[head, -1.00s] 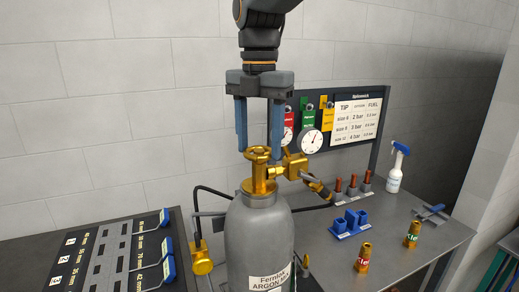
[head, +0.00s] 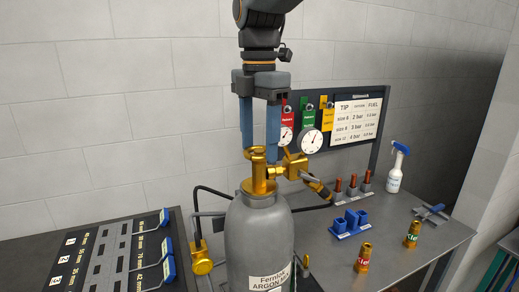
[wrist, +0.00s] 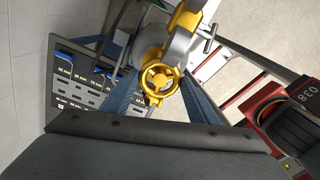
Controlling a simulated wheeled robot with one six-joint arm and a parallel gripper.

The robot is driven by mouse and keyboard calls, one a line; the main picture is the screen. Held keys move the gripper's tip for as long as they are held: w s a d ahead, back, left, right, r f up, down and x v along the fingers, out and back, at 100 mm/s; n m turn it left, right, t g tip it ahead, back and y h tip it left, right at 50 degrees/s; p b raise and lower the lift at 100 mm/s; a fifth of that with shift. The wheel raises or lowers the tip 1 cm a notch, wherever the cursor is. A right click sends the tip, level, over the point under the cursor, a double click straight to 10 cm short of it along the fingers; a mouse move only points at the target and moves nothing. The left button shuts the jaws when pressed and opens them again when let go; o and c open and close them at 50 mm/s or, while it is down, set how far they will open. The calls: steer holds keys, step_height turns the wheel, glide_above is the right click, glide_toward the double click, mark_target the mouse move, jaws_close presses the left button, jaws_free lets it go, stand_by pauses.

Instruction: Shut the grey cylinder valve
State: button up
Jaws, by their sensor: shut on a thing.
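The grey gas cylinder (head: 260,235) stands upright in the middle of the head view, with a label reading ARGON. Its brass valve handwheel (head: 258,157) sits on top, and the wheel also shows in the wrist view (wrist: 160,79). A brass regulator (head: 290,166) joins the valve on its right. My gripper (head: 260,150) points straight down from above, with its blue fingers on either side of the handwheel and shut on it. The fingers also flank the wheel in the wrist view. Exact finger contact is hard to make out.
Right of the cylinder is a bench (head: 400,235) with brass fittings, a blue holder (head: 350,223) and a spray bottle (head: 396,168). A panel with gauges (head: 312,140) stands behind. A tool board (head: 110,250) is at left. A black hose (head: 205,190) runs behind the cylinder.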

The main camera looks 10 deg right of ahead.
steer(key=shift+m, duration=1.8)
steer(key=m, duration=0.3)
steer(key=shift+m, duration=0.3)
steer(key=o, duration=1.3)
